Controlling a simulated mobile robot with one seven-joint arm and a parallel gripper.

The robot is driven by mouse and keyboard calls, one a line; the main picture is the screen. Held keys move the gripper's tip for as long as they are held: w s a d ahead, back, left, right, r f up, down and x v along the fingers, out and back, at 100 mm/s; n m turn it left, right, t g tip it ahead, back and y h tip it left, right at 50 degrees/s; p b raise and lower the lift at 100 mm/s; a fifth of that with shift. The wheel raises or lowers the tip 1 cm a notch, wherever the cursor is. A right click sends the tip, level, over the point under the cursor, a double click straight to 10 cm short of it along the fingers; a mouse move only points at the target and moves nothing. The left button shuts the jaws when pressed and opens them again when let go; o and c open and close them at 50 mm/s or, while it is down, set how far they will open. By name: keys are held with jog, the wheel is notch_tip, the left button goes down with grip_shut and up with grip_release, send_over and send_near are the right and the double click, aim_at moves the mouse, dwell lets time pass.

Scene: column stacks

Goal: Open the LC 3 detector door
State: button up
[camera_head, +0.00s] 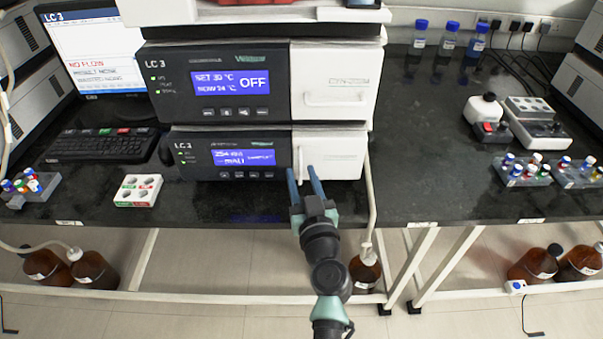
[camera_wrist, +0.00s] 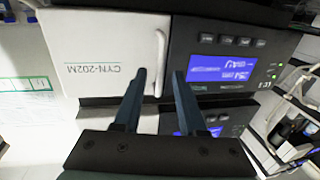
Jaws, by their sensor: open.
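The LC 3 detector (camera_head: 220,157) is the lower module of the stack, with a blue screen reading 254 nm and mAU. Its white door (camera_head: 335,155) is on the right side and looks shut. It also shows upside down in the wrist view, as a white panel (camera_wrist: 100,50) marked CYN-202M. A white upright handle (camera_wrist: 160,50) runs along the door edge beside the dark screen panel. My gripper (camera_head: 301,170) is open in front of the handle. In the wrist view its fingertips (camera_wrist: 159,75) appear on either side of the handle; contact cannot be told.
The column oven (camera_head: 220,85), with its own white door (camera_head: 335,85), sits directly on top of the detector. A white tube (camera_head: 371,200) hangs down just right of the stack. A white vial rack (camera_head: 138,190) stands on the bench at the left front.

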jog(key=shift+w, duration=0.4)
grip_shut()
dwell(1.3)
